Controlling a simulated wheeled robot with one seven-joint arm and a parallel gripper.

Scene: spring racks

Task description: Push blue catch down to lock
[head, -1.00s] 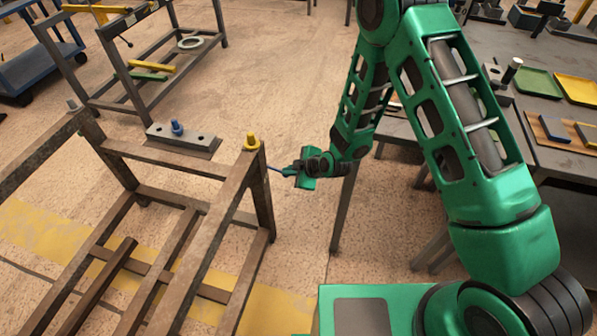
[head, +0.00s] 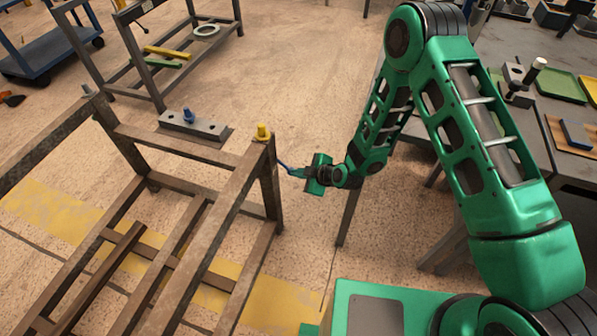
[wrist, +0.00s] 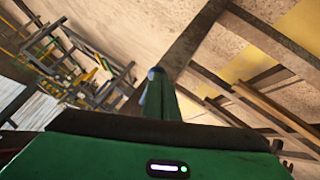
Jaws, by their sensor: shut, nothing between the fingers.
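The blue catch (head: 187,115) stands upright on a grey plate (head: 205,128) at the far side of the brown metal rack (head: 222,210). My gripper (head: 281,165) is shut and empty. Its thin blue-tipped fingers point left at the rack's right corner post, below a yellow catch (head: 263,132) on that corner. I cannot tell whether the tips touch the post. The blue catch is well to the left of my gripper. In the wrist view my closed fingertips (wrist: 157,74) show in front of a rack beam, and the blue catch is not visible there.
A second grey rack (head: 155,92) with yellow and green bars and a ring stands at the back left. A blue cart (head: 35,62) is beside it. A workbench with trays (head: 562,84) is at the right. Open floor (head: 300,80) lies between.

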